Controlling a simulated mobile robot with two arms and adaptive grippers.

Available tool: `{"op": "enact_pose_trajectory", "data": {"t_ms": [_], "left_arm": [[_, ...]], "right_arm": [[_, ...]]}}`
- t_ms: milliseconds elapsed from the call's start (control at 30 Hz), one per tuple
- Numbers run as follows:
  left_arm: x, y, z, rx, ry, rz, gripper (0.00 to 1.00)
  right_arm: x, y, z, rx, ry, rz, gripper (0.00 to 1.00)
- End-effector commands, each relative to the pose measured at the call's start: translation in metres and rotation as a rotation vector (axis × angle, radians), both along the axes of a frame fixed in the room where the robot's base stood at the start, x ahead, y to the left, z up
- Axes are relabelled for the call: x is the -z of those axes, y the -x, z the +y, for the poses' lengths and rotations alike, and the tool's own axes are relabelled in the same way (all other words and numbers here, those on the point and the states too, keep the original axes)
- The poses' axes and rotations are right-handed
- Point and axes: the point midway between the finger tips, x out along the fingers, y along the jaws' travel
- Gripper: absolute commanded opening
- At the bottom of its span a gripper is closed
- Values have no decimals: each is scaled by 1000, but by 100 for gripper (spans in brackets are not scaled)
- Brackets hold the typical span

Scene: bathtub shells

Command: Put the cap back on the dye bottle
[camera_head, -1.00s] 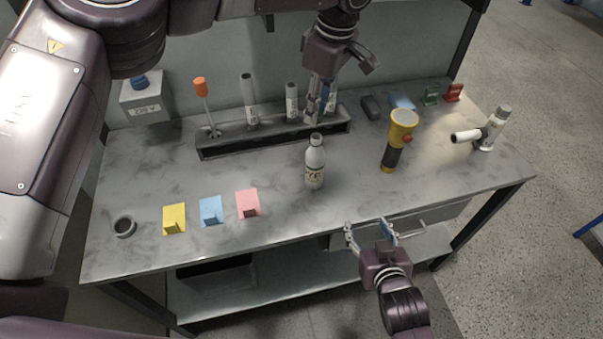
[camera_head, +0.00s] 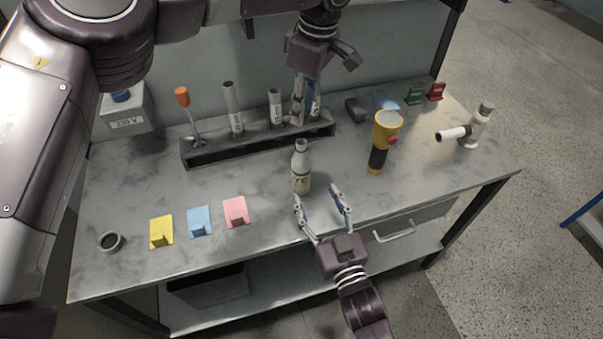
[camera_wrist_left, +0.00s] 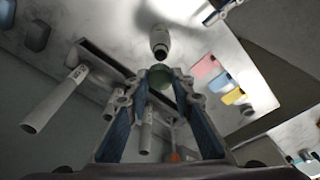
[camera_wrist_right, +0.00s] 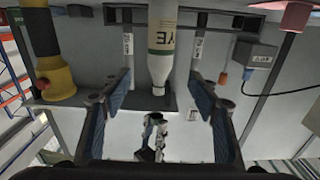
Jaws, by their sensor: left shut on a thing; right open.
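My left gripper (camera_head: 298,118) is above and just behind the bottle, pointing down. In the left wrist view a round green cap (camera_wrist_left: 160,76) sits between its fingertips, with the bottle's neck (camera_wrist_left: 159,45) beyond, apart from it. In the head view the cap is hard to make out. My right gripper (camera_head: 317,194) is open and empty at the bench's front edge, in front of the bottle, fingers towards it.
Behind the bottle is a dark rack (camera_head: 255,148) with several tubes and an orange-handled screwdriver (camera_head: 183,97). A yellow flashlight (camera_head: 385,130) stands to the right. The bench between bottle and pink block is clear.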

Motion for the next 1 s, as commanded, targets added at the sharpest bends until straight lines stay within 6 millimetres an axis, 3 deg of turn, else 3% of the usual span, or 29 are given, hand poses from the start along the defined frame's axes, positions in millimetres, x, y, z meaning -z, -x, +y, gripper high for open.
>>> {"op": "enact_pose_trajectory", "data": {"t_ms": [267, 700, 1000], "left_arm": [[0, 0, 0, 0, 0, 0, 14], [0, 0, 0, 0, 0, 0, 14], [0, 0, 0, 0, 0, 0, 14]], "right_arm": [[0, -20, 6, 0, 1, -1, 55], [0, -94, 30, 1, 0, 0, 55], [0, -114, 36, 1, 0, 1, 55]]}}
